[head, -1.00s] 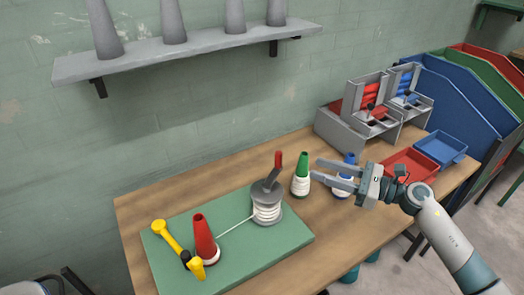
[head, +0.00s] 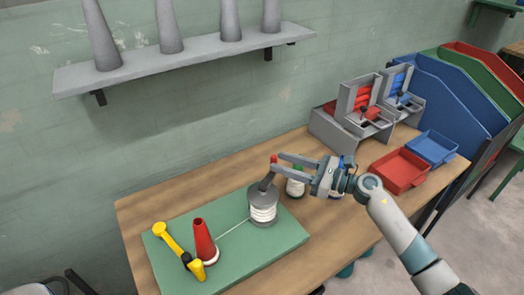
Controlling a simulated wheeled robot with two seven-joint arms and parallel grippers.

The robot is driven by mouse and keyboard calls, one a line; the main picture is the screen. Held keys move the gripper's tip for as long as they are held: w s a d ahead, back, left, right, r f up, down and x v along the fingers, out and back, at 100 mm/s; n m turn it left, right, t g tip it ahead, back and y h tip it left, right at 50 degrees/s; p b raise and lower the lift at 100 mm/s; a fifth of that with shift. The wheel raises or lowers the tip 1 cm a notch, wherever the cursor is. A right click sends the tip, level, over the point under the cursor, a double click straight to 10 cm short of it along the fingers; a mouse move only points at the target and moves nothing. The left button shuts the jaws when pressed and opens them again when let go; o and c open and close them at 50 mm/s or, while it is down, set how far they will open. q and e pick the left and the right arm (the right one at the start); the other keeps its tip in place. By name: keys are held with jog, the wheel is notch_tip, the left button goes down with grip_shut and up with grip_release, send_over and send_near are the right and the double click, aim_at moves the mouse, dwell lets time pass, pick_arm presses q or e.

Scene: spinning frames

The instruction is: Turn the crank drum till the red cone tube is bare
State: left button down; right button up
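The red cone tube (head: 203,243) stands upright on the green mat (head: 160,270), with white yarn around its base. A white yarn strand (head: 234,228) runs from it to the crank drum (head: 263,205), which carries several white turns. The drum's grey crank (head: 266,183) has a red handle (head: 273,159) on top. My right gripper (head: 277,162) has its fingers apart, with the tips at the red handle. I cannot tell whether they touch it. My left gripper is not in view.
A yellow tool (head: 173,240) lies left of the red cone. A green cone (head: 297,186) and a blue-topped one are partly hidden by my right gripper. Red (head: 400,170) and blue (head: 432,147) trays stand at right. A shelf of grey cones hangs above.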

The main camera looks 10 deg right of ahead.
jog(key=p+x, duration=0.2)
jog(key=x, duration=0.5)
jog(key=shift+w+a, duration=0.15)
grip_shut()
